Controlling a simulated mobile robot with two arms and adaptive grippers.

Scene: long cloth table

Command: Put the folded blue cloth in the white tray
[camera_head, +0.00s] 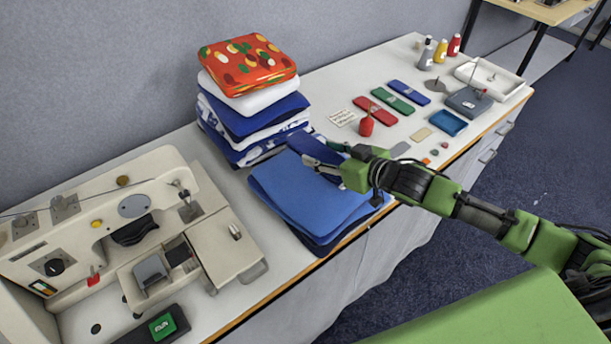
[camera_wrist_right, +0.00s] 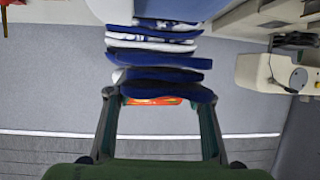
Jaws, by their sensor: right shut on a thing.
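My right gripper (camera_head: 322,162) reaches in from the right over the front pile of blue cloths. It is shut on a folded dark blue cloth (camera_head: 312,148), whose near edge is partly covered by the fingers. In the right wrist view the two fingers of the gripper (camera_wrist_right: 158,93) stand at either side of the dark blue cloth (camera_wrist_right: 168,91). The white tray (camera_head: 515,87) is at the far right end of the table, well away from the gripper. My left gripper is not in view.
Lighter blue folded cloths (camera_head: 300,195) lie below the gripper. A tall stack topped by a red patterned cloth (camera_head: 247,62) stands behind it. A beige sewing machine (camera_head: 150,165) fills the left. Small items, a blue dish (camera_head: 447,122), a grey device (camera_head: 468,103) and bottles (camera_head: 440,50) lie toward the tray.

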